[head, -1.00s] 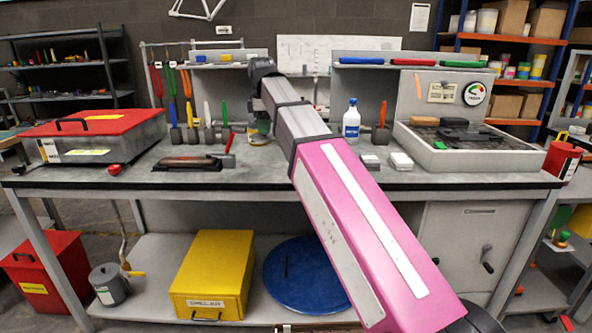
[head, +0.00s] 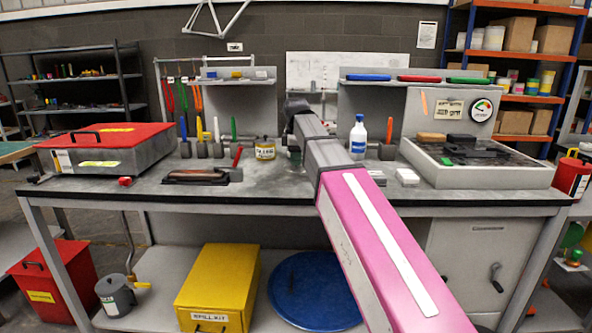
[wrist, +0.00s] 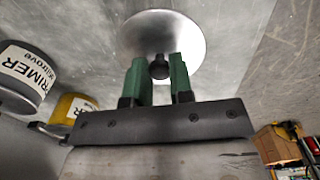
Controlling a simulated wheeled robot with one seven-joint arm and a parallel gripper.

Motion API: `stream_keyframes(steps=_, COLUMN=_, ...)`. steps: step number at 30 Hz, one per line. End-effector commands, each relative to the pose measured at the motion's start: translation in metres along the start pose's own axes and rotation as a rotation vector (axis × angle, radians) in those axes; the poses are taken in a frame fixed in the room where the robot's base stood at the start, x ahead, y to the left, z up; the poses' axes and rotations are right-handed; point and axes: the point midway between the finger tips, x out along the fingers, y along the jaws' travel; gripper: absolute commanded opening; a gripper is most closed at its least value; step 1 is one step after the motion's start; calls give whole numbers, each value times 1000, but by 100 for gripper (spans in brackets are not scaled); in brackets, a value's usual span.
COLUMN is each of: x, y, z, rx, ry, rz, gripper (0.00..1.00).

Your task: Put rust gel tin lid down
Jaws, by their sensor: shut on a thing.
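My gripper (wrist: 160,80) has two green fingers shut on the dark knob of a round, pale metal lid (wrist: 187,32) in the wrist view. The lid's disc lies beyond the fingertips; I cannot tell whether it touches the bench. I cannot tell which tin is the rust gel tin.
A grey tin marked PRIMER (wrist: 25,75) stands left in the wrist view. The front middle of the bench is mostly clear.

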Motion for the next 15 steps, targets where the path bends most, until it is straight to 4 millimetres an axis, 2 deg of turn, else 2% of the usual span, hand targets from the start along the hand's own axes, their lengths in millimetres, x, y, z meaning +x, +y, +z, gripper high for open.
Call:
stream_keyframes(steps=10, x=38, y=-1, z=0, rx=0, ry=0, rz=-1, gripper=0)
stream_keyframes(steps=15, x=40, y=0, z=0, rx=0, ry=0, rz=0, gripper=0)
